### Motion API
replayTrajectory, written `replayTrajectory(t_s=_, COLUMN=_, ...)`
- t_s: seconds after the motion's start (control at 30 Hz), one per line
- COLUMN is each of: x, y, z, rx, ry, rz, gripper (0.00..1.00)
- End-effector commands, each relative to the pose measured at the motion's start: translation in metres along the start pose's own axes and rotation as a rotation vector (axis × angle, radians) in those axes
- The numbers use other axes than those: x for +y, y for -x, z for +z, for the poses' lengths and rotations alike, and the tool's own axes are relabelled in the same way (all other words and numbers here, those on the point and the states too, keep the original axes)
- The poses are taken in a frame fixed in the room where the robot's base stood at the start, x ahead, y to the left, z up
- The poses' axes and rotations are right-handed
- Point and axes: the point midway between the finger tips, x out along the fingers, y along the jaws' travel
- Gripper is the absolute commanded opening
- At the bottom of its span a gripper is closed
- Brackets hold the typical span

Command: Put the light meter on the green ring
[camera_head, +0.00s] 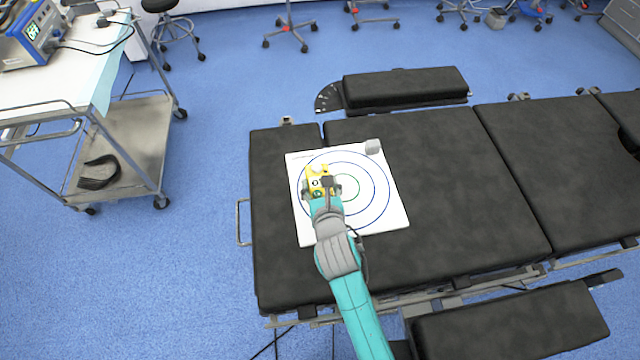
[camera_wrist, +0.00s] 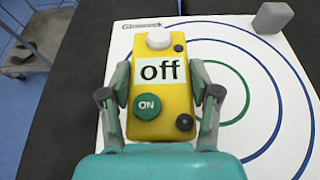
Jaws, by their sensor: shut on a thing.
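The light meter (camera_wrist: 160,100) is a yellow box with a white dome on top, an "off" display and a green ON button. My gripper (camera_wrist: 160,95) is shut on its two sides in the wrist view. In the head view the light meter (camera_head: 317,181) is over the left part of a white target sheet (camera_head: 305,231). The green ring (camera_head: 357,188) is the small inner ring of the sheet, partly hidden by my gripper (camera_head: 322,187). It also shows right of the light meter in the wrist view (camera_wrist: 247,92). I cannot tell whether the light meter touches the sheet.
A grey block (camera_head: 373,146) sits at the sheet's upper right corner. The sheet lies on a black operating table (camera_head: 450,190), clear to the right. A padded arm board (camera_head: 405,87) is behind, and a metal cart (camera_head: 140,140) stands at left.

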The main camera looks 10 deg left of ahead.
Motion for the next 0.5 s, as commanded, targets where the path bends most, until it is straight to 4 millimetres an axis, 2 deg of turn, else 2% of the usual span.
replayTrajectory(t_s=0.33, x=0.0, y=-0.001, z=-0.0014, rx=-0.003, ry=0.0, rz=0.0, gripper=0.12)
replayTrajectory(t_s=0.37, x=0.0, y=-0.0012, z=-0.0021, rx=-0.002, ry=0.0, rz=0.0, gripper=0.64)
replayTrajectory(t_s=0.43, x=0.0, y=-0.0011, z=-0.0018, rx=-0.002, ry=0.0, rz=0.0, gripper=0.82)
replayTrajectory(t_s=0.47, x=0.0, y=-0.0011, z=-0.0018, rx=-0.002, ry=0.0, rz=0.0, gripper=0.87)
replayTrajectory(t_s=0.5, x=0.0, y=-0.0011, z=-0.0017, rx=-0.002, ry=0.0, rz=0.0, gripper=0.87)
